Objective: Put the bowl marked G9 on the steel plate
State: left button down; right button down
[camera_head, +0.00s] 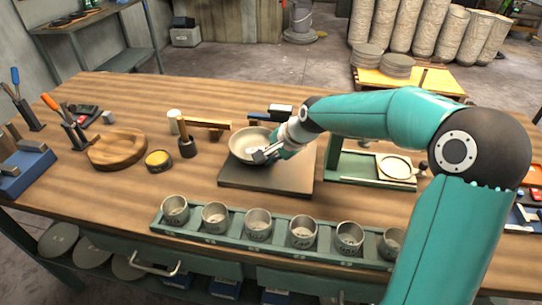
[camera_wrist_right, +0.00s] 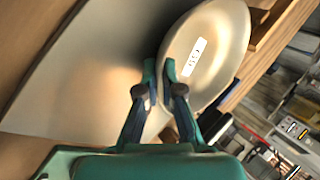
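The pale metal bowl (camera_head: 247,142) is over the back-left part of the steel plate (camera_head: 240,182); I cannot tell whether it touches the plate. In the right wrist view the bowl (camera_wrist_right: 215,75) shows a white label inside, too small to read surely. My right gripper (camera_head: 262,155) is at the bowl's near right rim. In the wrist view its fingertips (camera_wrist_right: 159,72) sit on either side of the rim, shut on it. The grey plate (camera_wrist_right: 85,85) fills the left of that view. My left gripper is not in view.
A green rack (camera_head: 230,236) with several small metal cups runs along the table's front. A green frame (camera_head: 345,165) with a round white dish stands right of the plate. A mallet-like tool (camera_head: 185,138), a yellow-filled tin (camera_head: 158,161) and a wooden bowl (camera_head: 118,147) stand left.

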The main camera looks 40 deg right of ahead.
jog(key=c, duration=1.6)
grip_release()
jog(key=shift+s+r, duration=0.2)
jog(key=shift+r, duration=0.25)
jog(key=a+v, duration=0.1)
jog(key=v, duration=1)
jog(key=shift+d, duration=0.5)
jog(key=shift+s, duration=0.1)
